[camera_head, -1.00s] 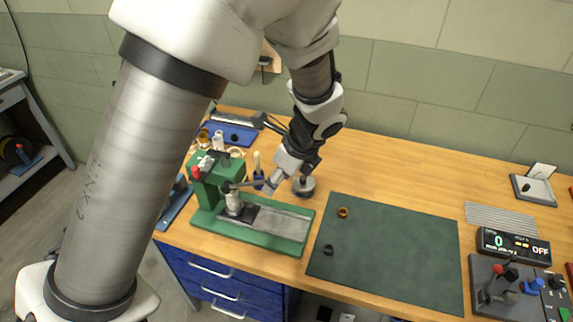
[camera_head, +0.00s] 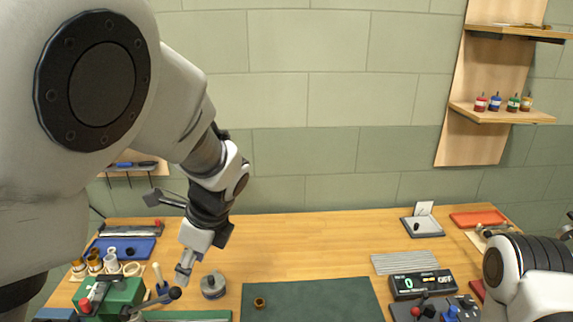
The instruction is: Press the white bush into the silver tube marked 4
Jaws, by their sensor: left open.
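My left gripper (camera_head: 185,270) points down over the back left of the bench, just right of the press, with no object seen between its open fingers. A green press (camera_head: 118,295) stands at the lower left, partly cut off, its lever ending in a black knob (camera_head: 175,293). A pale upright tube (camera_head: 110,263) stands behind the press beside brass-coloured ones (camera_head: 94,262). A low white ring (camera_head: 132,269) lies to its right. No number is readable, and I cannot tell which piece is the white bush.
A round grey weight-like piece (camera_head: 213,285) stands right of the left gripper. A green mat (camera_head: 315,300) holds a small brass ring (camera_head: 259,302). A display box (camera_head: 422,283) stands to the right. A blue tray (camera_head: 122,248) lies at back left. The middle back bench is clear.

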